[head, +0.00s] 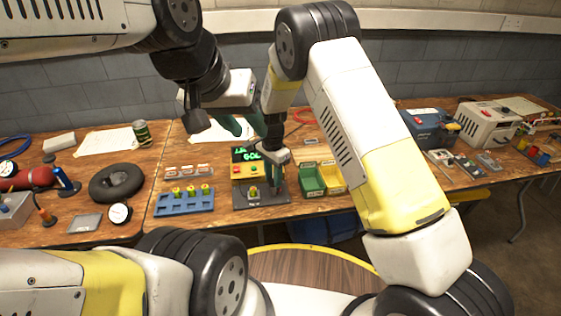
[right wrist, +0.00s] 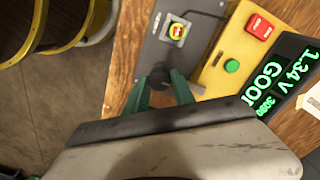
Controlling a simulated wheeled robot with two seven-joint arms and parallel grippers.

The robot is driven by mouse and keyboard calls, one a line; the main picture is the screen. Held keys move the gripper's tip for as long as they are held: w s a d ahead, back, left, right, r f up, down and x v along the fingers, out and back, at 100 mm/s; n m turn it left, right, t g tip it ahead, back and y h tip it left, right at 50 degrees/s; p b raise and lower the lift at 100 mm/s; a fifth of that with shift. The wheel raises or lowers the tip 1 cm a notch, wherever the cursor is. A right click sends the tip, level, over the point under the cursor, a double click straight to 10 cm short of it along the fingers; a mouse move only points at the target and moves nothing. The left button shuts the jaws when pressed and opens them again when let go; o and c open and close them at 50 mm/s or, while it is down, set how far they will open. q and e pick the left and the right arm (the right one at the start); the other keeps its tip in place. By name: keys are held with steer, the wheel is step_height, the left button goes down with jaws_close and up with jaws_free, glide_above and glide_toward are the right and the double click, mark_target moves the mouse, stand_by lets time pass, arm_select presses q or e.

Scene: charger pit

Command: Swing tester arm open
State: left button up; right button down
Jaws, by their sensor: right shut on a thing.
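The tester (head: 240,172) stands on the bench, a yellow box with a red and a green button and a lit screen. In the right wrist view its screen (right wrist: 290,75) reads 1.34 V and GOOD. My right gripper (head: 275,183) is down at the right side of the base. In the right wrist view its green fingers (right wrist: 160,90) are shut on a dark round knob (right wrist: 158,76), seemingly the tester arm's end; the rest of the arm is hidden. My left gripper (head: 236,127) hangs above and behind the tester, its opening unclear.
A blue tray (head: 172,208) with several yellow-green cells is left of the tester. A green bin (head: 312,181) and a yellow bin (head: 332,175) stand close on the right. A black tyre-like ring (head: 116,182) and a can (head: 142,132) are further left.

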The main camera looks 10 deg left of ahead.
stand_by(0.4)
steer(key=c, duration=1.1)
jaws_free()
steer(key=shift+o, duration=0.2)
step_height(320, 180, up, 7)
steer(key=shift+f, duration=0.1)
steer(key=shift+r, duration=0.5)
